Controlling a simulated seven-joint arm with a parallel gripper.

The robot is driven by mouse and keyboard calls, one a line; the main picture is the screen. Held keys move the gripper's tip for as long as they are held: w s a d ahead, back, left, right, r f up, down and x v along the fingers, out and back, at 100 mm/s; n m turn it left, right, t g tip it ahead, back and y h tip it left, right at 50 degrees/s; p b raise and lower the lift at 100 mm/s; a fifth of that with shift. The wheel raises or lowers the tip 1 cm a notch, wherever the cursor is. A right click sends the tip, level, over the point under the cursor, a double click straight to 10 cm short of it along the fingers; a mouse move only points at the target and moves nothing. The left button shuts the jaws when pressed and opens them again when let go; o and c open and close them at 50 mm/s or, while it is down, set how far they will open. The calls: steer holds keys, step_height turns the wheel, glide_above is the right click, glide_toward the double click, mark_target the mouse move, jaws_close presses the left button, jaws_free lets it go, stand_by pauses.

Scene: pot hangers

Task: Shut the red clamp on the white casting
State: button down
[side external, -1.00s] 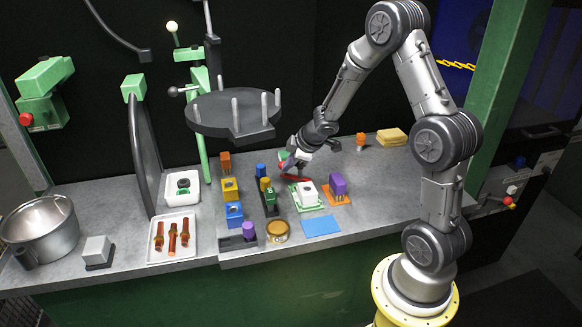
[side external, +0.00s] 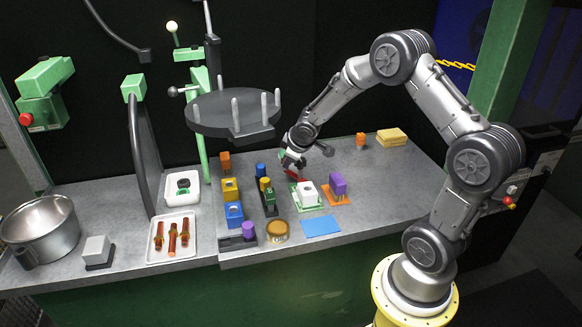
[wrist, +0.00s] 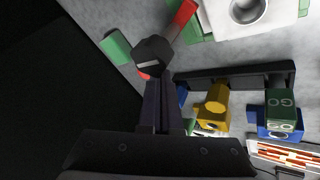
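The white casting (side external: 308,195) sits on a green-edged plate on the bench and also shows at the top of the wrist view (wrist: 222,22). The red clamp (side external: 296,177) is just behind it. Its red bar (wrist: 181,20) reaches toward the casting's green edge in the wrist view. My gripper (side external: 292,164) is low over the bench behind the casting, at the clamp. In the wrist view its dark fingers (wrist: 160,82) are close together, beside a dark rounded part (wrist: 152,55). Whether they touch or grip the clamp is hidden.
A purple block (side external: 338,182) on an orange base stands right of the casting. A dark rack (side external: 268,203) with coloured blocks is to the left. A round dark table with pegs (side external: 236,110) overhangs at the back left. The bench to the right is mostly clear.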

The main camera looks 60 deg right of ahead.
steer(key=m, duration=0.1)
steer(key=m+g+h, duration=0.1)
steer(key=shift+w+d+m, duration=0.3)
steer(key=shift+w, duration=0.05)
steer(key=shift+d, duration=0.5)
steer(key=shift+s+d, duration=0.1)
steer(key=shift+d, duration=0.05)
steer(key=v, duration=1.4)
